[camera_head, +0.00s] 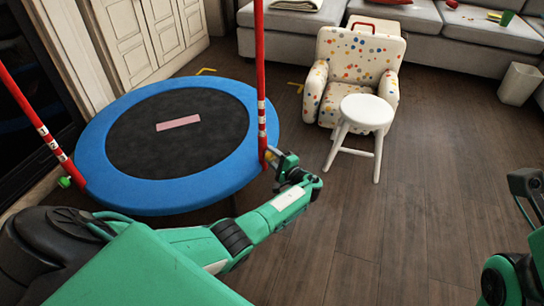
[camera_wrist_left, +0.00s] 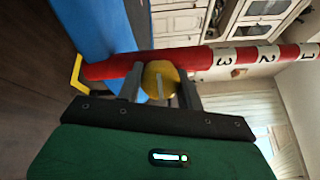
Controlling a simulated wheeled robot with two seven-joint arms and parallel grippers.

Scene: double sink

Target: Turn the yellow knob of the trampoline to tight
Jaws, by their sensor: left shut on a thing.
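The trampoline (camera_head: 132,197) has a blue padded rim and a dark mat, and stands at the left in the head view. A red pole (camera_head: 261,60) with white numbered bands rises at its right edge. In the left wrist view this pole (camera_wrist_left: 150,60) runs across the picture. The yellow knob (camera_wrist_left: 160,78) sits on the pole, with a pale line across its face. My left gripper (camera_head: 270,157) is at the pole's foot; in its wrist view the fingers (camera_wrist_left: 160,90) are shut on the knob, one on each side. Part of my right gripper (camera_head: 522,190) shows at the right edge.
A second red pole (camera_head: 35,120) with a green knob (camera_head: 65,182) stands at the trampoline's left. A white stool (camera_head: 366,112) and a dotted child's armchair (camera_head: 352,65) stand right of the trampoline. A grey sofa (camera_head: 435,45) lies behind.

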